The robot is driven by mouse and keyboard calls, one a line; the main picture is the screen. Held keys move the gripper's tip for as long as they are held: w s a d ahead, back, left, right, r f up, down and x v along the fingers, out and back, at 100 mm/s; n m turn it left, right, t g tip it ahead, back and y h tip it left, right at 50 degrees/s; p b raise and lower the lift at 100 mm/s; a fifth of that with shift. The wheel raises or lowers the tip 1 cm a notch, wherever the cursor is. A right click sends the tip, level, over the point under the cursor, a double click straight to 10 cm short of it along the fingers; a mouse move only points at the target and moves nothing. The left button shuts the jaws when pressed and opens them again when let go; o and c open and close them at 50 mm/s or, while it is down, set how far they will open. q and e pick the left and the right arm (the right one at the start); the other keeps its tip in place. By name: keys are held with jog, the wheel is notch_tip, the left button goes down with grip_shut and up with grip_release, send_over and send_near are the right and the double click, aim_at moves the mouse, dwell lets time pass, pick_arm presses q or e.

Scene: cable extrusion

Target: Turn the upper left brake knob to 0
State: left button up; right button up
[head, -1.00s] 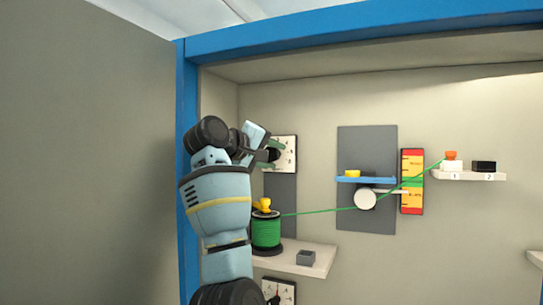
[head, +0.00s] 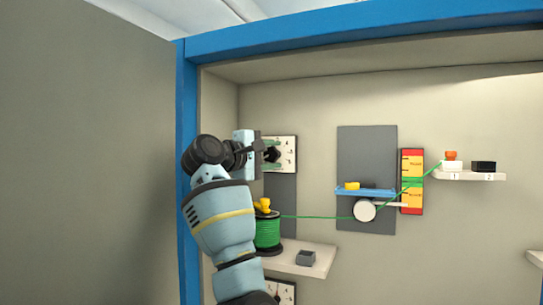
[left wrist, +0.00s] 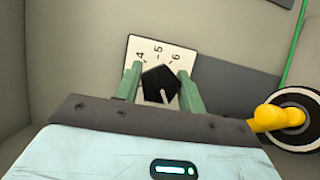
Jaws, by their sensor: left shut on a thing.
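The upper left brake knob (head: 271,155) is black, on a white dial plate (head: 291,147) on the back wall. In the left wrist view the knob (left wrist: 160,84) is five-sided with a white line pointing down and slightly right in the picture. The numbers 4, 5 and 6 show above it; the rest of the dial is hidden. My left gripper (head: 270,154) is shut on the knob, with one green finger on each side, as the left wrist view (left wrist: 157,88) also shows. My right gripper is not in view.
A green cable spool (head: 267,232) with a yellow top stands below the dial on a shelf (head: 318,258). Its cable runs right past a white pulley (head: 364,211) and a coloured scale (head: 411,170). A second dial (head: 287,291) is partly hidden below.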

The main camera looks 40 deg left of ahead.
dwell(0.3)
pick_arm(q)
jog(key=o, duration=1)
jog(key=shift+c, duration=0.2)
jog(key=shift+s, duration=0.2)
jog(key=s, duration=0.7)
jog(key=shift+s+a, duration=0.25)
jog(key=shift+a, duration=0.15)
